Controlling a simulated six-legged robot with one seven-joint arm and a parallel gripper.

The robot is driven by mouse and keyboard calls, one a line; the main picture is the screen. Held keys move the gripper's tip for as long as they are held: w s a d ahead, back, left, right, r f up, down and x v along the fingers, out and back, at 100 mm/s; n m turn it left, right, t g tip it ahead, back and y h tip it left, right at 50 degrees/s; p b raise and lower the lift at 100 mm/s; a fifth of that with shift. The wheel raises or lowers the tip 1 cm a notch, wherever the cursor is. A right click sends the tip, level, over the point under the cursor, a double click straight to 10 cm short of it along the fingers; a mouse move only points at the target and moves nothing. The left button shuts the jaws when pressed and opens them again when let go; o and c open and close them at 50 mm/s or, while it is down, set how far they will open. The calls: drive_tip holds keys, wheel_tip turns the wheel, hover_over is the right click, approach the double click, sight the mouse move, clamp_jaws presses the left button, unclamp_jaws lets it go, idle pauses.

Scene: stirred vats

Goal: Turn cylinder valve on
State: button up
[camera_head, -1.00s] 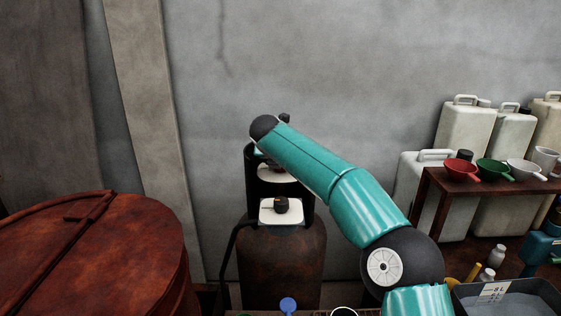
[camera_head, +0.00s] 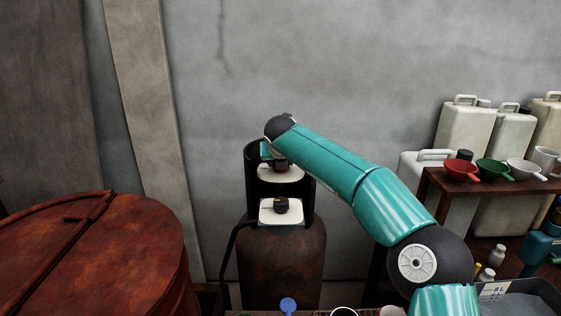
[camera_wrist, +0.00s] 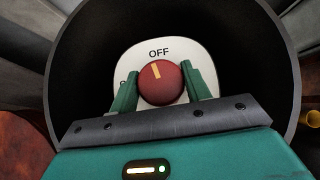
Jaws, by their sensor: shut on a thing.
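The cylinder (camera_head: 282,264) is a rusty brown tank with a black collar (camera_head: 251,190) on top, against the wall. In the wrist view the red valve knob (camera_wrist: 161,83) sits on a white plate (camera_wrist: 181,54) marked OFF, inside the dark collar. Its yellow mark points up, slightly left, near the word OFF. My gripper (camera_wrist: 162,84) is shut on the red knob, with one green finger on each side. A black knob (camera_head: 281,205) sits on a lower white plate (camera_head: 266,219).
A rusty round vat lid (camera_head: 100,255) stands at the left. A rust-brown shelf (camera_head: 432,188) with red, green and white scoops is at the right, with several white jugs (camera_head: 465,130) behind. A grey tray (camera_head: 525,300) lies at the lower right.

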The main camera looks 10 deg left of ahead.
drive_tip(key=n+g+y, duration=0.1)
drive_tip(key=n, duration=0.1)
drive_tip(key=n+g+y, duration=0.1)
drive_tip(key=n+y, duration=0.1)
drive_tip(key=n, duration=0.1)
drive_tip(key=shift+d+f+y, duration=0.1)
drive_tip(key=shift+y, duration=0.2)
drive_tip(key=shift+n+g+y, duration=0.9)
drive_tip(key=shift+n+g, duration=0.2)
drive_tip(key=shift+n, duration=1)
drive_tip(key=o, duration=1)
drive_tip(key=shift+c, duration=0.2)
drive_tip(key=v, duration=1.4)
